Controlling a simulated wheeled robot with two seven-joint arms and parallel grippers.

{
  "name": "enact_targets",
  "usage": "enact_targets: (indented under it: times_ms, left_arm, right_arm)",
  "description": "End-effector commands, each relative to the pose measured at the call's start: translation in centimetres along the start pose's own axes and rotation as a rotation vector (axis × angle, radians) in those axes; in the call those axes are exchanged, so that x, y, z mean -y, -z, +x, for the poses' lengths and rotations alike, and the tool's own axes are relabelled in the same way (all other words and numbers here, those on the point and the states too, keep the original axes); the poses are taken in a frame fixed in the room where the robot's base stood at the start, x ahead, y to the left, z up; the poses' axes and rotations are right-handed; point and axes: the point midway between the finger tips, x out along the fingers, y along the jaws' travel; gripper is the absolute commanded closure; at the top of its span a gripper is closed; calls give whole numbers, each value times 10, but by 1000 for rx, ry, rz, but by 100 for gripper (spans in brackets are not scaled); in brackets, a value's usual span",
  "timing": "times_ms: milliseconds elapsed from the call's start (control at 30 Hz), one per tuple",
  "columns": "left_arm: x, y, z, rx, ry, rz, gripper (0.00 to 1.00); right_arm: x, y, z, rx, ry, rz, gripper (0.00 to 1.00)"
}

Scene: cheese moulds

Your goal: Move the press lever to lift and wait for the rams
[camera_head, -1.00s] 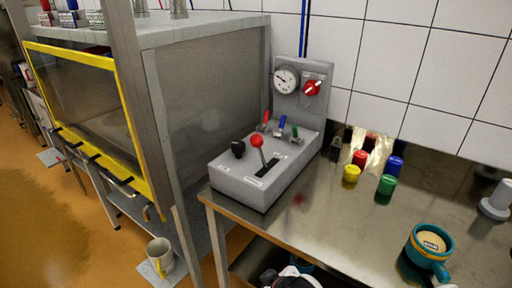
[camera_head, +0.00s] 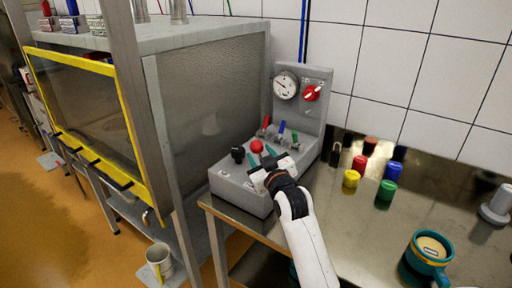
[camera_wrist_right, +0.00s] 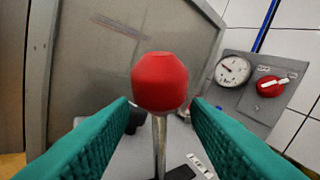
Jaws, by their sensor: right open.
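The press lever has a red knob (camera_head: 257,146) and stands on the grey control box (camera_head: 238,190). In the right wrist view the red knob (camera_wrist_right: 160,82) tops a thin metal stem, upright in the picture. My right gripper (camera_head: 264,158) is at the lever, its teal fingers spread. In the wrist view the right gripper (camera_wrist_right: 160,112) has one finger on each side of the lever, with gaps showing beside the stem. It is open. My arm hides part of the box top and the lever's slot. The rams are not clearly seen. My left gripper is not in view.
A gauge (camera_head: 286,85) and red knob switch (camera_head: 312,92) are on the box's back panel. A black knob (camera_head: 238,154) stands left of the lever. Coloured caps (camera_head: 351,178) and a teal mug (camera_head: 426,257) are on the steel table (camera_head: 345,232). A yellow-framed cabinet (camera_head: 150,185) stands left.

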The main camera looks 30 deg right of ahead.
Motion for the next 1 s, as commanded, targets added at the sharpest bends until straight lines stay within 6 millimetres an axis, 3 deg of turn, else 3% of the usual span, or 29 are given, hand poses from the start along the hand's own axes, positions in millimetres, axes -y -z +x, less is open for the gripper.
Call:
enact_targets:
  times_ms: [233, 600, 633, 900, 1000]
  left_arm:
    - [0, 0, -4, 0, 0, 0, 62]
    - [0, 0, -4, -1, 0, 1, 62]
    - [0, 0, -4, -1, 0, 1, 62]
    - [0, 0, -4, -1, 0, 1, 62]
    - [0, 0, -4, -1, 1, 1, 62]
  right_arm:
    - [0, -1, 34, 0, -1, -1, 57]
    - [0, 0, 41, 0, -1, -1, 57]
    - [0, 0, 41, 0, -1, -1, 59]
    - [0, 0, 40, 0, -1, -1, 100]
    - [0, -1, 40, 3, -1, 0, 100]
